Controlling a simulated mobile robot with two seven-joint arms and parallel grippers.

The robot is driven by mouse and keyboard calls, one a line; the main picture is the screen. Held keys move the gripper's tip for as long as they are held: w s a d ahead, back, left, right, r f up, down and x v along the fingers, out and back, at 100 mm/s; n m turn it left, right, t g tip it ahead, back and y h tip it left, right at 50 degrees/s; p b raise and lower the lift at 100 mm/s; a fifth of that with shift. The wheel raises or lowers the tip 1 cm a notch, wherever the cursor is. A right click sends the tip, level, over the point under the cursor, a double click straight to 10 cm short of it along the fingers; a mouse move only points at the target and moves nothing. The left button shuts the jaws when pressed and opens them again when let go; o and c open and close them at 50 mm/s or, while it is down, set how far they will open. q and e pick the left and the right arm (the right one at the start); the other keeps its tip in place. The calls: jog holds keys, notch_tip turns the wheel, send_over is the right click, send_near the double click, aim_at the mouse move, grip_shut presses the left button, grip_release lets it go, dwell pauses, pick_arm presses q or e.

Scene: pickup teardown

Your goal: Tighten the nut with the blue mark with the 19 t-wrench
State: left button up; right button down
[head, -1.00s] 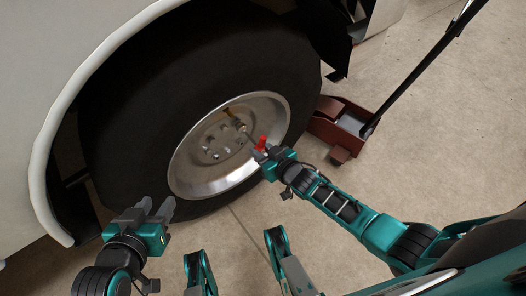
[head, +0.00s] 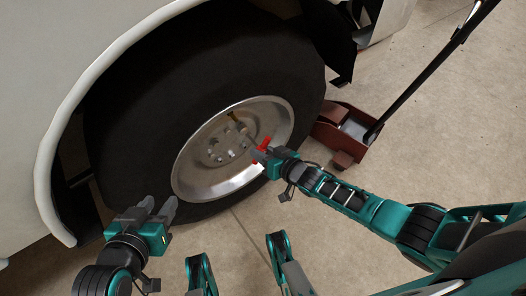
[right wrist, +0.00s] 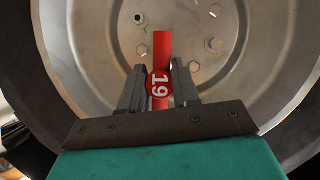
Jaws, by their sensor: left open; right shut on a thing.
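My right gripper (head: 266,157) is shut on the red handle of the 19 t-wrench (head: 264,143), in front of the wheel's lower right rim. The wrist view shows the handle (right wrist: 162,52) upright between the fingers, with a white "19" on a round red label. Several nuts ring the hub (head: 222,143); I cannot make out a blue mark on any. My left gripper (head: 160,207) is open and empty below left of the wheel.
The black tyre (head: 140,120) surrounds the metal rim (head: 190,172) under the white wheel arch (head: 52,125). A red-brown floor jack (head: 345,132) with a long black handle stands right of the tyre. The concrete floor (head: 440,120) on the right is clear.

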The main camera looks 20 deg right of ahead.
jog(key=m, duration=0.1)
jog(key=m+y, duration=0.2)
jog(key=shift+w+a+r, duration=0.15)
jog(key=shift+w+r, duration=0.1)
jog(key=shift+w, duration=0.05)
jog(key=shift+r, duration=0.1)
dwell(0.5)
jog(key=shift+s+d+f+n+p, duration=0.1)
jog(key=shift+s+d+n+p, duration=0.1)
jog(key=shift+s+p, duration=0.25)
jog(key=shift+s+d+f+n+p, duration=0.1)
jog(key=shift+s+d+p, duration=0.15)
jog(key=shift+s, duration=0.4)
jog(key=shift+s, duration=0.1)
